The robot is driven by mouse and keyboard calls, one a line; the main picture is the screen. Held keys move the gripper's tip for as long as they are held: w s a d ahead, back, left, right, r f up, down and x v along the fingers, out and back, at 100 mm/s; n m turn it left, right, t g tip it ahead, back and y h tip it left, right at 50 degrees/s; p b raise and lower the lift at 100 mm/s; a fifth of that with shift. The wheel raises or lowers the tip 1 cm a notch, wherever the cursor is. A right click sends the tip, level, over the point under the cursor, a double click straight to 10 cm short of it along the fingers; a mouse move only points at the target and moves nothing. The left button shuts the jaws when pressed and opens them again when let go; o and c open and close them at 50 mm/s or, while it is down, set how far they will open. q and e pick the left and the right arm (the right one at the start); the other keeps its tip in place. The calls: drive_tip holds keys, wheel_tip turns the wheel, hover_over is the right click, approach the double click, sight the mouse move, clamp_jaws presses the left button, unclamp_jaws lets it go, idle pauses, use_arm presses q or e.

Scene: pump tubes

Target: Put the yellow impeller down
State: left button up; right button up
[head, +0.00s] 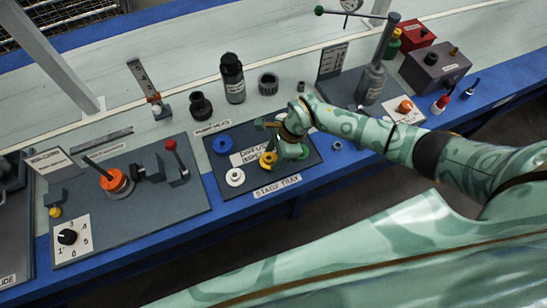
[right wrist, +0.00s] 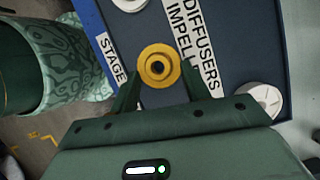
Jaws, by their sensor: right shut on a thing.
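The yellow impeller (head: 268,160) is at the stage tray (head: 216,186), right of the white ring part (head: 235,177). In the right wrist view the yellow impeller (right wrist: 158,66) shows as a round piece with a stepped hub and a dark centre hole. My right gripper (right wrist: 157,82) is shut on it, a finger on each side. In the head view my right gripper (head: 278,152) is over the tray and partly hides its label. I cannot tell whether the impeller touches the tray. My left gripper is not in view.
A blue part (head: 222,145) lies at the tray's back left. A fixture board (head: 190,205) with an orange part (head: 116,183) stands to the left. A dark bottle (head: 232,78) and dark fittings stand behind the tray. A pump stand (head: 372,84) is at the back right.

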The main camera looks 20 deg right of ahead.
wheel_tip(320, 180, down, 2)
drive_tip(key=shift+f, duration=0.1)
drive_tip(key=shift+s, duration=0.1)
drive_tip(key=o, duration=1.2)
drive_tip(key=p+v, duration=0.3)
drive_tip(key=v, duration=0.9)
drive_tip(key=shift+a+p, duration=0.1)
drive_tip(key=shift+p, duration=0.3)
